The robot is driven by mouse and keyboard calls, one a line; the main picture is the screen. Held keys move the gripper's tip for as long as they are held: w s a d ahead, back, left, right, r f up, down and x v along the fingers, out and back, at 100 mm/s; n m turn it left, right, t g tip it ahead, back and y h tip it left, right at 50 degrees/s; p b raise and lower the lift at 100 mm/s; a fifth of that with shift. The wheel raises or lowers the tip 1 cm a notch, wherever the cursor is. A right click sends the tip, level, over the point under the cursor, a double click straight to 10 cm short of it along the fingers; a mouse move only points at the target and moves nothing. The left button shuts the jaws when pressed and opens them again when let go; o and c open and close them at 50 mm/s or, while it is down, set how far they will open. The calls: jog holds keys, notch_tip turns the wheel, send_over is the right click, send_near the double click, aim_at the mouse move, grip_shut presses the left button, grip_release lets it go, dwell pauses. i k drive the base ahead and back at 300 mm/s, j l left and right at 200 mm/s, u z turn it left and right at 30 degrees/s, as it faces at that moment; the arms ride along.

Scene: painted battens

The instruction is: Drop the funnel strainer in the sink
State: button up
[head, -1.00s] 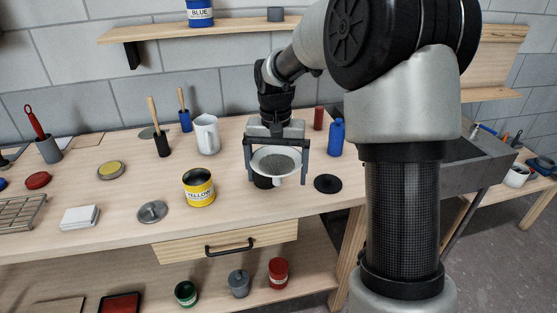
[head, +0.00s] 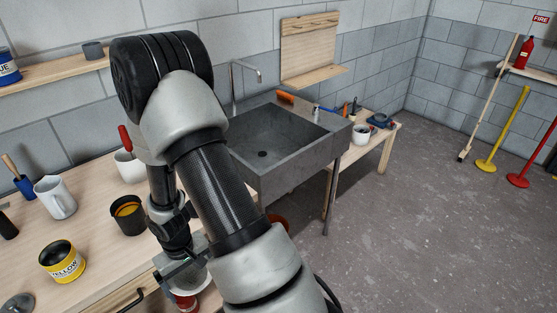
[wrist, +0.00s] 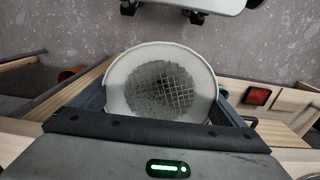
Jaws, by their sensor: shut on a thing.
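The funnel strainer (wrist: 160,85), a white round rim with a wire mesh inside, sits between the fingers in the wrist view. My gripper (head: 185,268) is shut on it. In the head view they hang low in front of the workbench edge, and my arm hides much of them. The grey sink (head: 302,172) stands right of the workbench, with its basin open and a drain in its floor. My gripper and the strainer are in front and left of the sink, apart from it.
A faucet (head: 247,72) rises behind the sink. A low side table (head: 385,140) holds tools on the right.

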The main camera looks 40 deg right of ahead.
aim_at(273, 162)
jog(key=i+l, duration=0.1)
jog(key=l, duration=1.3)
jog(key=i+l, duration=0.15)
jog(key=l, duration=1.3)
jog(key=i, duration=0.05)
